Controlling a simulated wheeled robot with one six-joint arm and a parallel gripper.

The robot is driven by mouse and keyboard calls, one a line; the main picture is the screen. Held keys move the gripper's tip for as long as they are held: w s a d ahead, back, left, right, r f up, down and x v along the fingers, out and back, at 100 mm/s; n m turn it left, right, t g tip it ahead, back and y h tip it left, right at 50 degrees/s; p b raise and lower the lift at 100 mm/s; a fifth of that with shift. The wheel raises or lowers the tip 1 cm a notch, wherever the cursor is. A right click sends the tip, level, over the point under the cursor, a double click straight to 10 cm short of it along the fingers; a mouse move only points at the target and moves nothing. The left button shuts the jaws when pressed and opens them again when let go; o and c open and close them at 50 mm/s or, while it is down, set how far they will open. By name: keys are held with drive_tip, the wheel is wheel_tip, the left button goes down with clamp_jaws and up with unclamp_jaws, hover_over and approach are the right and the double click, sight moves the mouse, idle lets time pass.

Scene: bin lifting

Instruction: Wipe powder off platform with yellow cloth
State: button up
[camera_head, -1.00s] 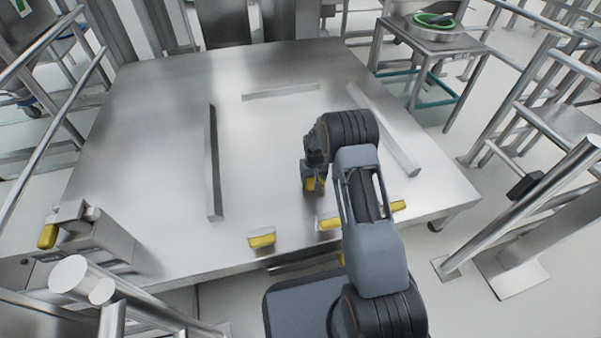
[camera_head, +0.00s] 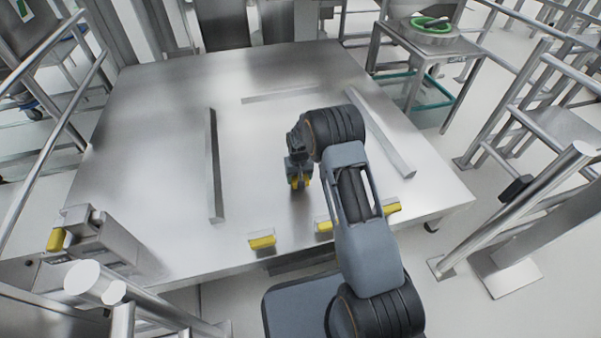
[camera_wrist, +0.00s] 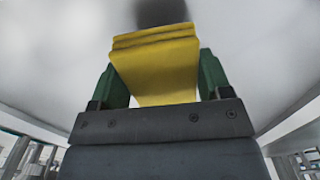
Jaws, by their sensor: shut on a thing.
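A yellow folded cloth (camera_wrist: 155,75) sits between the green fingers of my gripper (camera_wrist: 160,85) in the wrist view. In the head view my gripper (camera_head: 299,181) points down over the middle right of the steel platform (camera_head: 150,150), with small bits of yellow showing at its fingers. It is shut on the cloth. I cannot tell whether the cloth touches the platform. The platform top is shiny grey with pale, bright areas; I cannot make out powder clearly. A dark patch shows beyond the cloth in the wrist view, perhaps a shadow or reflection.
Raised metal bars stand on the platform at left (camera_head: 213,165), back (camera_head: 281,94) and right (camera_head: 380,134). Railings flank both sides, and a side table (camera_head: 437,47) with a green-rimmed dish stands at back right.

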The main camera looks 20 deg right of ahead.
drive_tip(key=shift+r+p, duration=1.05)
drive_tip(key=shift+r, duration=0.75)
